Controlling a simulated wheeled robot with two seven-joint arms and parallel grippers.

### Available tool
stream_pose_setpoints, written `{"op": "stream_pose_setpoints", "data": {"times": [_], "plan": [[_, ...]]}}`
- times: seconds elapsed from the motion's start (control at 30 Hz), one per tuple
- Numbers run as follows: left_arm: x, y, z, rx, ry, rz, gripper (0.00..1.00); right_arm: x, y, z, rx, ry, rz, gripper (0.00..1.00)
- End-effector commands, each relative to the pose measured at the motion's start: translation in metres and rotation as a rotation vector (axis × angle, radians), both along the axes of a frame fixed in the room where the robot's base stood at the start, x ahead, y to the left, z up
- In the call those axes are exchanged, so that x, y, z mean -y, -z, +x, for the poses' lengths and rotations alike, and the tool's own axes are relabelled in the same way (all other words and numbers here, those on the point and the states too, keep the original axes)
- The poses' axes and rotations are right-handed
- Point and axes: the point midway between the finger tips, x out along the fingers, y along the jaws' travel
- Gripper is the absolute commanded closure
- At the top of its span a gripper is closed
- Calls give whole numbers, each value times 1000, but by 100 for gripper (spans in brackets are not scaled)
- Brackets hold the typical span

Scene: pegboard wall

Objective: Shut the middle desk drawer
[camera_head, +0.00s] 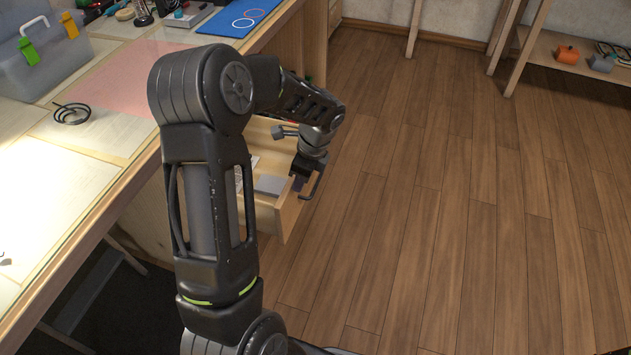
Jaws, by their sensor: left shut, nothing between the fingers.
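A light wooden desk drawer (287,208) stands pulled out from under the desk, just right of my left arm. Grey and white items lie inside it, partly hidden by my arm. A dark handle (314,187) shows at the drawer's front. My left gripper (299,184) is shut and points down at the top edge of the drawer front, close to the handle. I cannot tell whether it touches the drawer. Other drawers are hidden behind my arm, so I cannot tell which level this one is. My right gripper is not in view.
The desk top (75,190) runs along the left, with a clear toolbox (45,60), a black cable coil (72,113) and a blue mat (240,18). A low wooden shelf (540,48) stands at the back right. The wooden floor right of the drawer is clear.

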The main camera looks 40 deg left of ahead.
Motion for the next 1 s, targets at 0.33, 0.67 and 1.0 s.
{"op": "stream_pose_setpoints", "data": {"times": [0.33, 0.67, 1.0], "plan": [[-80, -4, -29, -3, -8, 2, 100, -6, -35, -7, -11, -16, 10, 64], [-124, -1, -44, -1, -3, 1, 100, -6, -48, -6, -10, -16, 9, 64], [-129, 0, -45, -1, -1, 1, 100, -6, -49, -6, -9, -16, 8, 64]]}}
